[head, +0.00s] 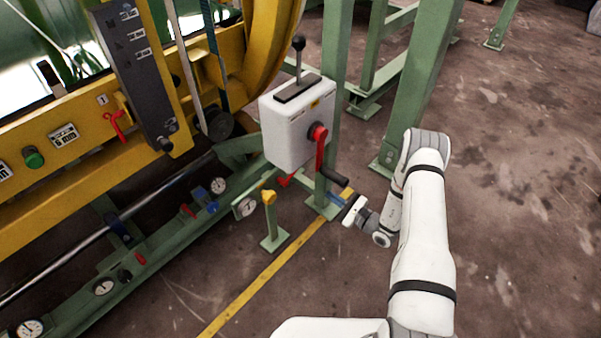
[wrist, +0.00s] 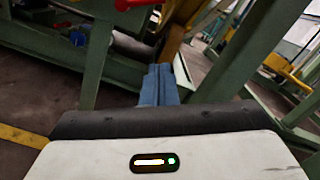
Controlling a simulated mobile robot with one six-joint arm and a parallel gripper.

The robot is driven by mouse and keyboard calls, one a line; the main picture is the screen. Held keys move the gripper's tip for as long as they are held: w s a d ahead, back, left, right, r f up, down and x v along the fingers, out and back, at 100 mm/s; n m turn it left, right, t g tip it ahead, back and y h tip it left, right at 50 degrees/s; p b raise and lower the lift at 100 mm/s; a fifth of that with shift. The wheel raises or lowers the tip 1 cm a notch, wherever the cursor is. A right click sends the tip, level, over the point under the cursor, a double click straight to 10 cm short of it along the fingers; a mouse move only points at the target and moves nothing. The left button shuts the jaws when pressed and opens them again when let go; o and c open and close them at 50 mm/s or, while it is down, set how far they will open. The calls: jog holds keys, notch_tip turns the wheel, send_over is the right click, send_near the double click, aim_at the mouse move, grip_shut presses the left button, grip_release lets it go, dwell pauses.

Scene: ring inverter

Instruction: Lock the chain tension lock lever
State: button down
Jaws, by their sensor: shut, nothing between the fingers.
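No label readable here marks the chain tension lock lever, so I cannot tell which lever it is. A white box (head: 287,130) carries a black-knobbed lever (head: 299,52) standing up from its top slot. A red crank (head: 319,150) with a black handle is on its front, and a small red lever (head: 286,180) shows below it. Another red lever (head: 115,122) hangs on the yellow frame. My gripper (head: 336,198) is below the crank handle, apart from it. Its blue fingers are together and empty, also in the wrist view (wrist: 160,82).
A green post (head: 333,60) stands behind the box. A short yellow-topped post (head: 270,215) is left of my gripper. Gauges and small red handles line the green lower rail (head: 150,250). The floor (head: 510,200) to the right is clear.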

jog(key=shift+a, duration=0.15)
jog(key=w+a+r+b, duration=0.3)
jog(key=w+a+r, duration=0.1)
jog(key=a, duration=0.6)
jog(key=shift+w, duration=0.55)
jog(key=shift+d, duration=0.1)
